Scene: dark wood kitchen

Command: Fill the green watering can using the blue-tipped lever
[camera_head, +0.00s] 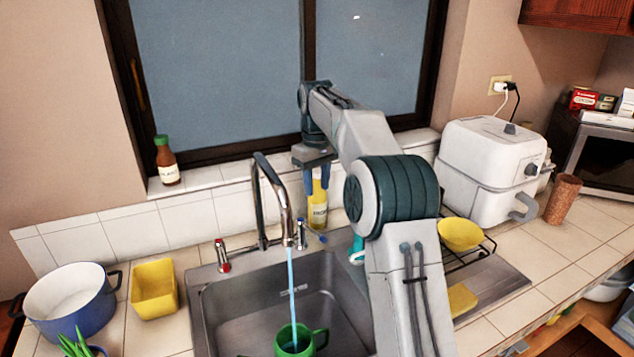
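The green watering can (300,343) stands in the sink under the faucet, and its lower part is cut off by the picture's edge. A stream of water (291,285) runs from the faucet (270,190) into it.
The red-tipped lever (222,258) is left of the faucet. A yellow container (154,290) and blue pot (65,305) stand left of the sink (225,305). A rack with a yellow bowl (460,234) and a white appliance (490,160) are at right. A sauce bottle (166,163) stands on the sill.

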